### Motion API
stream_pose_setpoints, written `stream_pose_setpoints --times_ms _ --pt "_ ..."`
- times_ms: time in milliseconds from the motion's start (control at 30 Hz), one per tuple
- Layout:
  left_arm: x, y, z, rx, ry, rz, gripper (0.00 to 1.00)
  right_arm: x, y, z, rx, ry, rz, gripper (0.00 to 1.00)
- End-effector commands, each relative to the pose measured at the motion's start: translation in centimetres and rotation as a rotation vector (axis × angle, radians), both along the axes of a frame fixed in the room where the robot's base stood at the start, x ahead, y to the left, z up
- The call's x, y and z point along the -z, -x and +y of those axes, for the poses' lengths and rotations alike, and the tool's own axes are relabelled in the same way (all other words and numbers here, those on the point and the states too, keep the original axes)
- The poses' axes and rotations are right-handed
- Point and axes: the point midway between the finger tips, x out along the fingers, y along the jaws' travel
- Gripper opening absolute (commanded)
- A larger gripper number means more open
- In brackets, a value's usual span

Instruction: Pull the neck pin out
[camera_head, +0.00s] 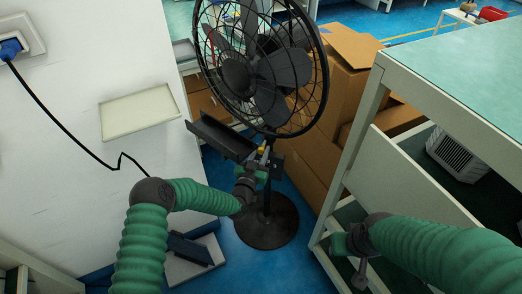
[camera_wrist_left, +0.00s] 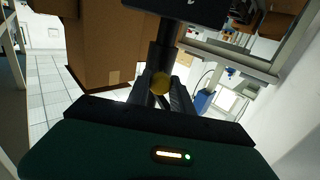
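A black pedestal fan (camera_head: 268,75) stands on a round base, its caged head tilted. A yellow knob (camera_head: 262,147), which looks like the neck pin, is at the fan's neck below the cage. My left gripper (camera_head: 264,158) is at the neck, right by this knob. In the left wrist view the yellow knob (camera_wrist_left: 160,83) shows at the fingertips (camera_wrist_left: 163,92), in front of the dark pole. Whether the fingers press on it is unclear. My right gripper (camera_head: 358,268) is low at the right, apart from the fan, its fingers hard to make out.
A dark angled tray (camera_head: 222,137) juts out left of the neck. Cardboard boxes (camera_head: 335,75) stand behind the fan. A green-topped bench (camera_head: 455,60) with shelves is at the right. A white panel with a black cable (camera_head: 62,115) is at the left. Blue floor shows around the base.

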Motion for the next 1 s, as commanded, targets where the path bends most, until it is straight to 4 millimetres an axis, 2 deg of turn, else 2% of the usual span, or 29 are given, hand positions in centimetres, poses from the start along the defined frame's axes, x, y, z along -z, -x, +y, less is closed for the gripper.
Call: stream_pose_setpoints --times_ms 33,133,433,533,667,1000 --pt "0.2 0.0 0.1 -0.001 -0.001 0.003 0.34 0.0 0.0 0.0 0.000 0.000 0.000 0.38" --pt "0.1 0.0 0.1 -0.001 -0.001 0.002 0.47 0.0 0.0 0.0 0.000 0.000 0.000 0.38" --pt "0.0 0.1 0.1 -0.001 0.000 0.001 0.47 0.0 0.0 0.0 0.000 0.000 0.000 0.38" --pt "0.0 0.9 0.3 0.000 -0.001 0.003 0.47 -0.3 0.0 0.0 0.000 0.000 0.000 0.38" --pt "-0.1 3.6 1.0 0.000 -0.001 0.005 0.47 -0.9 0.0 0.0 0.000 0.000 0.000 0.38" --pt "0.2 13.0 3.5 0.000 -0.002 0.007 0.47 -2.0 0.0 0.0 0.000 0.000 0.000 0.38"
